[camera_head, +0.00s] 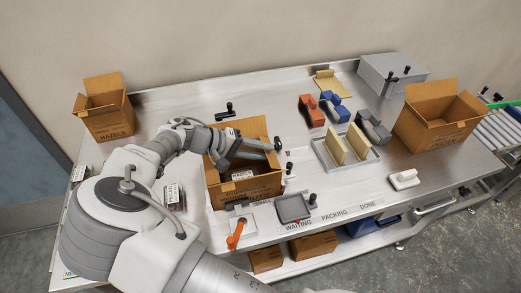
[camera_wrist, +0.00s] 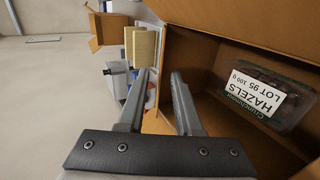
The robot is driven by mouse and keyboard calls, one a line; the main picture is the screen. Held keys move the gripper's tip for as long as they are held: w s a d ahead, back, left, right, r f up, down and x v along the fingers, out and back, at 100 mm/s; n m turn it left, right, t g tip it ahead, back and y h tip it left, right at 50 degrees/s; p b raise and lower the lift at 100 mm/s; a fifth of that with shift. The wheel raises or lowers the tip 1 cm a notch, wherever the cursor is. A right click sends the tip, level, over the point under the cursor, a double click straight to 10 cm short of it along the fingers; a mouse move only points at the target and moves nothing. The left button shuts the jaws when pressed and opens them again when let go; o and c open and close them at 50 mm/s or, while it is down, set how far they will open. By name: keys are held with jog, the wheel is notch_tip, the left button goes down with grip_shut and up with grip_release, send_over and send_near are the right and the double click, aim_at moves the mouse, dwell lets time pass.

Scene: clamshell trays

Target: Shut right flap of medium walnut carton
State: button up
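An open brown carton (camera_head: 245,190) stands at the middle of the bench. Its printed name is too small to read, so I cannot confirm it is the walnut carton. Its back flap (camera_head: 247,127) stands up. Inside lies a clear tray with a white label reading HAZELS (camera_wrist: 262,95). My gripper (camera_head: 274,147) is over the carton's right side, fingers pointing right. In the wrist view my gripper (camera_wrist: 162,75) has its fingers apart, close to a carton edge. I cannot tell whether they touch or straddle it. The arm hides part of the carton, and the right flap is not clear.
A small HAZELS carton (camera_head: 108,118) stands open at the back left. A larger open carton (camera_head: 435,125) stands at the right. A metal tray with yellow upright pads (camera_head: 346,148), red and blue blocks and clamps lie between. A dark square pad (camera_head: 293,207) lies in front.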

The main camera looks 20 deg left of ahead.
jog(key=shift+c, duration=0.3)
grip_shut()
dwell(1.1)
